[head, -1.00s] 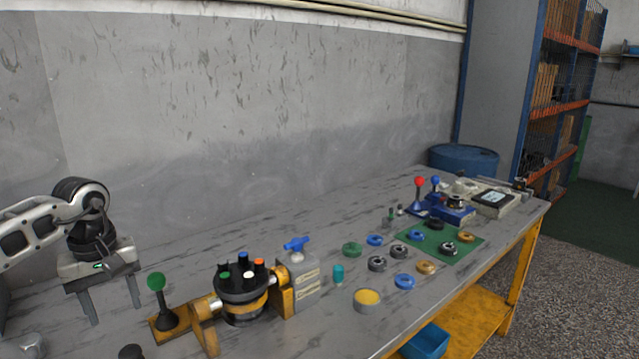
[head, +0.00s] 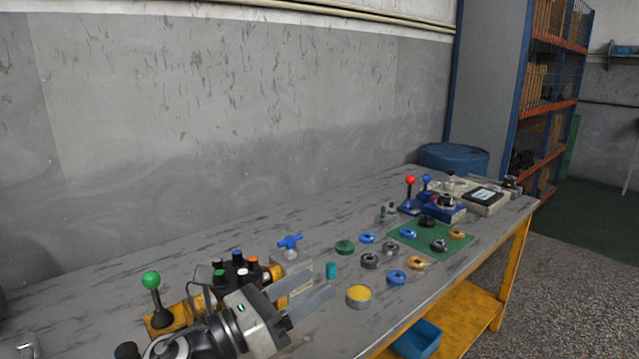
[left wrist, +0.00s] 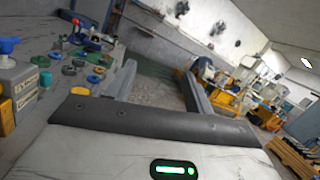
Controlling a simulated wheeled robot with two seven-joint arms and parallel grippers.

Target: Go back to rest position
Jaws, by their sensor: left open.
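My left gripper (head: 312,304) is low in the head view, in front of the hydraulic motor. Its fingers point right along the front of the table. In the left wrist view its two fingers (left wrist: 158,75) are spread wide with nothing between them. The black motor body (head: 238,270) with coloured caps stands on a yellow mount, partly hidden by my left arm. A green-knobbed lever (head: 151,281) stands at its left. A grey block with a blue valve handle (head: 290,242) is at its right. My right gripper is not in view.
The grey table (head: 200,254) is clear along the wall. Several rings, a yellow-topped round tin (head: 358,296) and a teal cylinder (head: 331,270) are right of the gripper. A green mat (head: 462,246) and red- and blue-knobbed levers are farther right. A blue bin (head: 417,340) sits below.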

